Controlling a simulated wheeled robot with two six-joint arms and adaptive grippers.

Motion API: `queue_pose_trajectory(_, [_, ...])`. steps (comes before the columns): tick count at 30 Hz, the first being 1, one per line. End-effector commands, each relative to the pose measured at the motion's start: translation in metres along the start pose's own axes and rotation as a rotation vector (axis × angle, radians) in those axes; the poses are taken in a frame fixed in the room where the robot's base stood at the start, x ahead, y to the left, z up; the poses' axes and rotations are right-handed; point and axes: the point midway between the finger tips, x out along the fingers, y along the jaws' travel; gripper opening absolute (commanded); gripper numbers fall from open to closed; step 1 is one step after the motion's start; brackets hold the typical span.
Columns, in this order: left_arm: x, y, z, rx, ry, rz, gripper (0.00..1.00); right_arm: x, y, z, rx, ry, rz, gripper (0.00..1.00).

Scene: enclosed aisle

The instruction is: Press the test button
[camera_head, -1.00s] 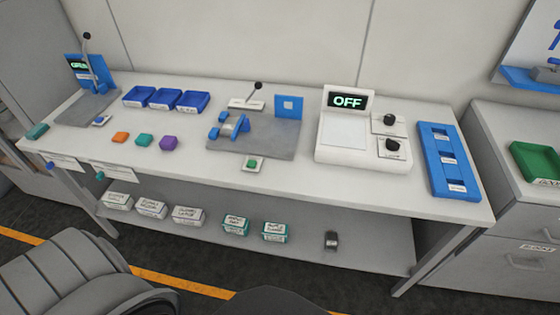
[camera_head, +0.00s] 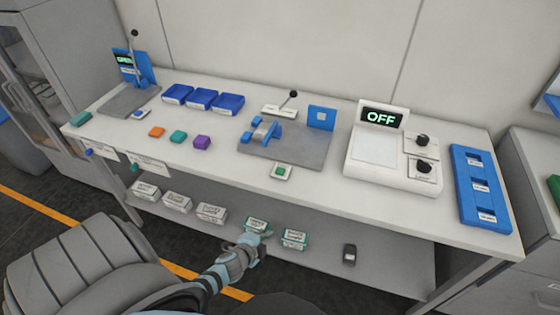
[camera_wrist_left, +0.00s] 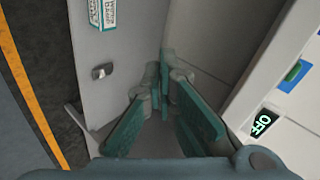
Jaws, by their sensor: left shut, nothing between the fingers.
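A green button (camera_head: 281,171) on a small white base sits at the front edge of the workbench (camera_head: 330,190), in front of a grey fixture plate (camera_head: 300,150). A blue button (camera_head: 138,114) sits in front of the left station. Which one is the test button I cannot read. My left gripper (camera_head: 258,236) is low in front of the bench, below and left of the green button and apart from it. In the left wrist view its teal fingers (camera_wrist_left: 164,75) are shut and empty. My right gripper is not in view.
A white unit with a display (camera_head: 382,117) reading OFF stands right of the fixture. Blue trays (camera_head: 203,98) and coloured blocks (camera_head: 178,136) lie to the left. Labelled boxes (camera_head: 211,212) and a dark object (camera_head: 349,255) sit on the lower shelf.

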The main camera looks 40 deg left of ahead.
Motion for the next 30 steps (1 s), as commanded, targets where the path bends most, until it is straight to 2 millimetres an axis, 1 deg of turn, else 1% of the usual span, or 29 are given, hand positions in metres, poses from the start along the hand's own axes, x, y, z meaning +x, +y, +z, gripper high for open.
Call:
queue_pose_trajectory(1, [0.001, -0.032, -0.012, 0.079, 0.032, -0.06, 0.0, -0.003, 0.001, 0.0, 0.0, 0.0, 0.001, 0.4])
queue_pose_trajectory(2, [0.002, -0.05, -0.019, 0.138, 0.049, -0.098, 0.0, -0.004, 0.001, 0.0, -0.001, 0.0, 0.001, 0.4])
queue_pose_trajectory(3, [0.002, -0.075, -0.03, 0.218, 0.072, -0.15, 0.0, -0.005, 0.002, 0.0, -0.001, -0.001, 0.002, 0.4])
queue_pose_trajectory(5, [-0.001, -0.109, -0.046, 0.339, 0.102, -0.228, 0.0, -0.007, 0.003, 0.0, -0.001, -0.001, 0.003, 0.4])
queue_pose_trajectory(6, [-0.003, -0.132, -0.057, 0.427, 0.122, -0.282, 0.0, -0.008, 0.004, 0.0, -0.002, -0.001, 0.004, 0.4])
queue_pose_trajectory(8, [-0.009, -0.165, -0.075, 0.569, 0.148, -0.363, 0.0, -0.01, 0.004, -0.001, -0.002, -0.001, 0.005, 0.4])
queue_pose_trajectory(9, [-0.013, -0.187, -0.088, 0.679, 0.165, -0.422, 0.0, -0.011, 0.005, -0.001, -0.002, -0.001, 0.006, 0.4])
queue_pose_trajectory(11, [-0.021, -0.22, -0.11, 0.879, 0.192, -0.512, 0.0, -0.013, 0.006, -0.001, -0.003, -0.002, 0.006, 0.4])
queue_pose_trajectory(12, [-0.027, -0.241, -0.127, 1.059, 0.209, -0.578, 0.0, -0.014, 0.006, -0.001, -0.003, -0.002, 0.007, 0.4])
queue_pose_trajectory(13, [-0.031, -0.258, -0.141, 1.244, 0.223, -0.629, 0.0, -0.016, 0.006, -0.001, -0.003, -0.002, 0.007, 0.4])
queue_pose_trajectory(14, [-0.032, -0.274, -0.153, 1.51, 0.236, -0.672, 0.0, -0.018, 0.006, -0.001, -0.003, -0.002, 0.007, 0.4])
queue_pose_trajectory(15, [-0.026, -0.285, -0.154, 1.904, 0.253, -0.664, 0.0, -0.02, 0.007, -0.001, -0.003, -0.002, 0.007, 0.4])
queue_pose_trajectory(16, [-0.019, -0.289, -0.142, 2.162, 0.264, -0.608, 0.0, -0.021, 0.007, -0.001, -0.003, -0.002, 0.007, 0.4])
queue_pose_trajectory(17, [-0.014, -0.292, -0.127, 2.359, 0.276, -0.535, 0.0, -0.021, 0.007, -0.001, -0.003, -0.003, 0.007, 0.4])
queue_pose_trajectory(18, [-0.009, -0.294, -0.109, 2.516, 0.289, -0.453, 0.0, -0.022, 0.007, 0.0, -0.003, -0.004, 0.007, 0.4])
queue_pose_trajectory(21, [-0.006, -0.301, -0.078, 2.726, 0.313, -0.299, 0.0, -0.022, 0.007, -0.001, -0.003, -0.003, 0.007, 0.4])
queue_pose_trajectory(23, [-0.005, -0.305, -0.068, 2.784, 0.321, -0.244, 0.0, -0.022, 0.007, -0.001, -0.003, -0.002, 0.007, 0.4])
queue_pose_trajectory(25, [-0.005, -0.306, -0.062, 2.814, 0.327, -0.213, 0.0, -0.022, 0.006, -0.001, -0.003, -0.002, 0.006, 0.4])
queue_pose_trajectory(30, [-0.004, -0.305, -0.061, 2.818, 0.331, -0.208, 0.0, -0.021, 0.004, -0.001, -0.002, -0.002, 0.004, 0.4])
